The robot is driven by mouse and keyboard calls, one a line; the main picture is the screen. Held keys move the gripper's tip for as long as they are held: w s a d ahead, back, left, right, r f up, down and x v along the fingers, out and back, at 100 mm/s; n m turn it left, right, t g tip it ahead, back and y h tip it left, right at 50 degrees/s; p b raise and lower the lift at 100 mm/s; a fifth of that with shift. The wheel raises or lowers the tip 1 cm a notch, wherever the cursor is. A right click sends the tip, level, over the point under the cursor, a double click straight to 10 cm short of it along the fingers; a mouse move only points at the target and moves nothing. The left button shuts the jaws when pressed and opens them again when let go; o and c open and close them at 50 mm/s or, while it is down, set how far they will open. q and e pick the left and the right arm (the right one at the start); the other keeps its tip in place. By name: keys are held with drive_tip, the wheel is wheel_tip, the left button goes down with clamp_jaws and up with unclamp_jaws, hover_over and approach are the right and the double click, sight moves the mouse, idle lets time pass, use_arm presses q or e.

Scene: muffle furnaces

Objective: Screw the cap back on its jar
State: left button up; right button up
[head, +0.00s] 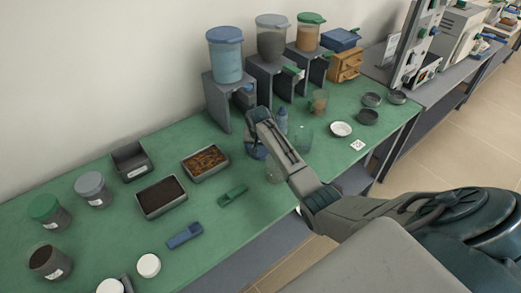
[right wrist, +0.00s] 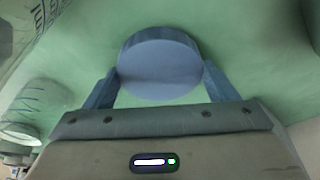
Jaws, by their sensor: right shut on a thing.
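My right gripper (head: 262,148) is over the green table, near the glassware in front of the dispensers. In the right wrist view its two blue-grey fingers are shut on a round blue cap (right wrist: 160,68), one finger on each side. In the head view the cap (head: 256,152) is partly hidden by the gripper. A clear jar (head: 50,262) with dark contents stands at the front left and looks uncapped; I cannot tell for sure that it is the cap's jar. My left gripper is not in view.
Jars with a green lid (head: 44,207) and a grey lid (head: 90,184) stand at left. Trays (head: 160,212), a green scoop (head: 233,195) and a blue scoop (head: 185,235) lie between. Clear glassware (head: 303,138) stands close to the gripper. Dispensers (head: 226,105) line the back.

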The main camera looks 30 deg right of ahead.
sight(260, 149)
drive_tip(key=shift+r, duration=0.1)
wheel_tip(260, 149, up, 10)
drive_tip(key=b, duration=0.2)
idle(0.4)
drive_tip(key=shift+f+b, duration=0.55)
drive_tip(key=shift+b, duration=0.15)
